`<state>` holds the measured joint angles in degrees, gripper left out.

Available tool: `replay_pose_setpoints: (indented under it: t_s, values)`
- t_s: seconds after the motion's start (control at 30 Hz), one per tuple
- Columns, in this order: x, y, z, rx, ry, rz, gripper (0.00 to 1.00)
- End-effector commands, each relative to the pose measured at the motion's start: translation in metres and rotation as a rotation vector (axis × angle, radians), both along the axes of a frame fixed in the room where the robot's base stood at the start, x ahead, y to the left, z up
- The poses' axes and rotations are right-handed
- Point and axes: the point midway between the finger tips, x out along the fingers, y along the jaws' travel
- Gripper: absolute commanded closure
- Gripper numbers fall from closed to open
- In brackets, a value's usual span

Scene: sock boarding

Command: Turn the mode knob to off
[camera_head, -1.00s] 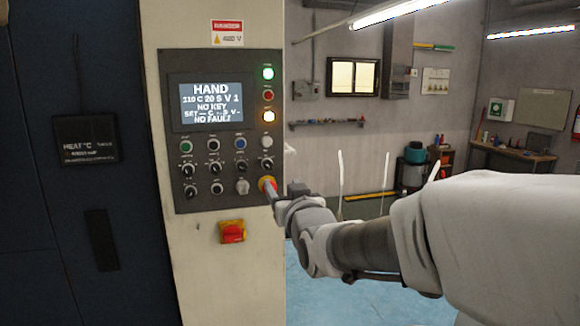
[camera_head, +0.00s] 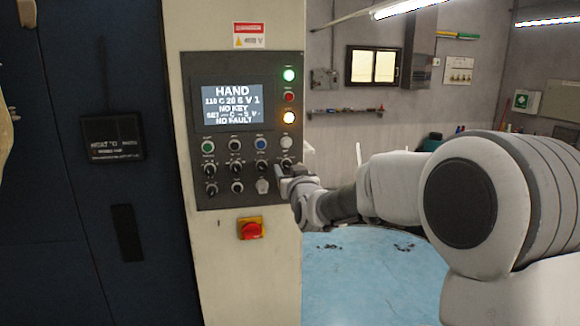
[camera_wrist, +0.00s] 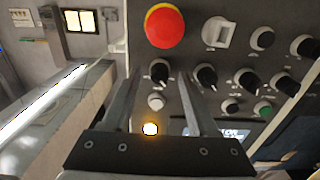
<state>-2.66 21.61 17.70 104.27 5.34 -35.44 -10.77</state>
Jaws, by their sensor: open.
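The control panel (camera_head: 215,70) in the head view has a screen reading HAND, lamps, buttons and black knobs. Its labels are too small to read, so I cannot tell which knob is the mode knob. My gripper (camera_head: 283,172) is at the panel's lower right edge. In the wrist view my gripper (camera_wrist: 158,80) is open, its two fingers either side of a black knob (camera_wrist: 159,71). The picture does not show contact. That knob is hidden behind my gripper in the head view. More black knobs (camera_wrist: 206,77) lie to its right in the wrist view.
A red emergency stop (camera_wrist: 164,27) and a white selector (camera_wrist: 216,33) are close to the fingers. A white button (camera_wrist: 156,101) and lit amber lamp (camera_wrist: 150,129) lie between them. A red-yellow switch (camera_head: 251,228) is below the panel.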

Motion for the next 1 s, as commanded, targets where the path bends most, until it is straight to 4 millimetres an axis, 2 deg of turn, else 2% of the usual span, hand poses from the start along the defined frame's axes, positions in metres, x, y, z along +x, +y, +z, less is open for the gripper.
replay_pose_setpoints:
  t_s: [0.37, 0.7, 1.0]
  values:
    - [0.0037, 0.001, -0.0004, 0.0, 0.0, 0.0, 0.41]
    - [0.0035, 0.0009, -0.0003, 0.0, 0.0, 0.0, 1.0]
    - [0.0035, 0.0009, -0.0013, 0.008, 0.002, 0.0, 1.0]
